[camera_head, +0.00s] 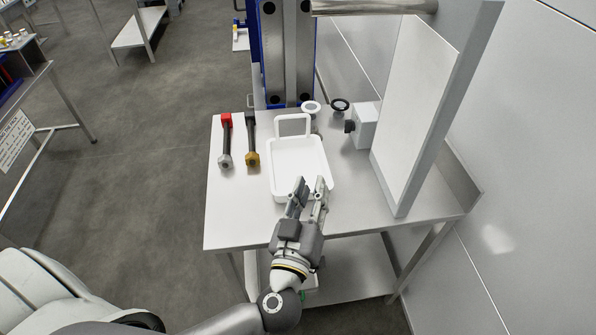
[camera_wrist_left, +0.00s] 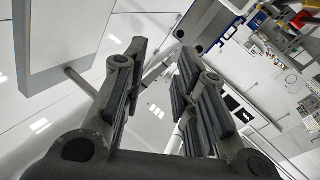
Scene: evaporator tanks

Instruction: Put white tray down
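The white tray (camera_head: 280,168), a shallow rectangular tray with a raised loop handle at its far end, appears to rest flat on the steel table (camera_head: 228,222). My left gripper (camera_head: 309,183) is over the tray's near right end, fingers pointing toward the back. Its fingers are apart with a gap between them, and I see nothing held. The gripper hides the tray's near edge, and I cannot tell whether it touches the tray. In the left wrist view the fingers (camera_wrist_left: 160,75) also stand apart. My right gripper is not in view.
A red-ended tool (camera_head: 226,140) and a yellow-ended tool (camera_head: 251,140) lie left of the tray. Two round flanged parts, one white (camera_head: 311,107) and one black (camera_head: 340,105), stand behind it. A white box (camera_head: 364,126) and an upright panel (camera_head: 415,110) bound the right side.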

